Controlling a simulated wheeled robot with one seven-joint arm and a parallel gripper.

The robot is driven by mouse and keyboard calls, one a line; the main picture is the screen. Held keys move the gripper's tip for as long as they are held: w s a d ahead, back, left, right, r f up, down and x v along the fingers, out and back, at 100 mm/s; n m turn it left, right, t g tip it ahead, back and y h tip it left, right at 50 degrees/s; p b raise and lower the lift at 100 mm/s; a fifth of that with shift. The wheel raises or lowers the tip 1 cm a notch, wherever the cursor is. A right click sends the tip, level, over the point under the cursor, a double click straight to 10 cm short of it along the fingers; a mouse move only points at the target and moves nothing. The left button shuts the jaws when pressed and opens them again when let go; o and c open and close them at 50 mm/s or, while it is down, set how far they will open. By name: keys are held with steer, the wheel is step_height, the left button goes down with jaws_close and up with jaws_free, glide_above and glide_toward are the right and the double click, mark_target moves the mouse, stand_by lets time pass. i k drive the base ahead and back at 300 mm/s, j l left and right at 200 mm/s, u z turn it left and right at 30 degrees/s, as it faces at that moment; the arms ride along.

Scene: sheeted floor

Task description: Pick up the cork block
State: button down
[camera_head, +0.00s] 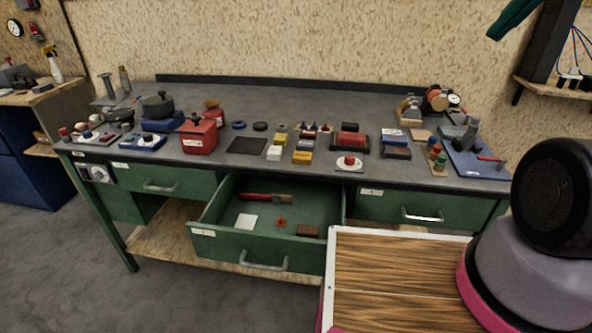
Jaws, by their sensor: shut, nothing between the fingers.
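A small brown block (307,231) lies in the open drawer (222,247), near its front right corner; it may be the cork block. A flat tan piece (421,134) also lies on the bench top at the right; at this size I cannot tell its material. In the drawer are also a brush with a red handle (265,198), a white square (246,221) and a small red piece (281,222), all apart from the brown block. My gripper is not in view; only part of my own arm and body shows at the right.
The grey workbench (330,95) carries many small items, including a red box (198,137), a white plate (349,163) and a blue tray (470,160). Closed drawers (165,181) (420,207) flank the open one. Floor (70,270) is clear at the left.

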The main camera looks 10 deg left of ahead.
mark_target(305, 231)
steer(key=u, duration=1.25)
steer(key=z, duration=0.45)
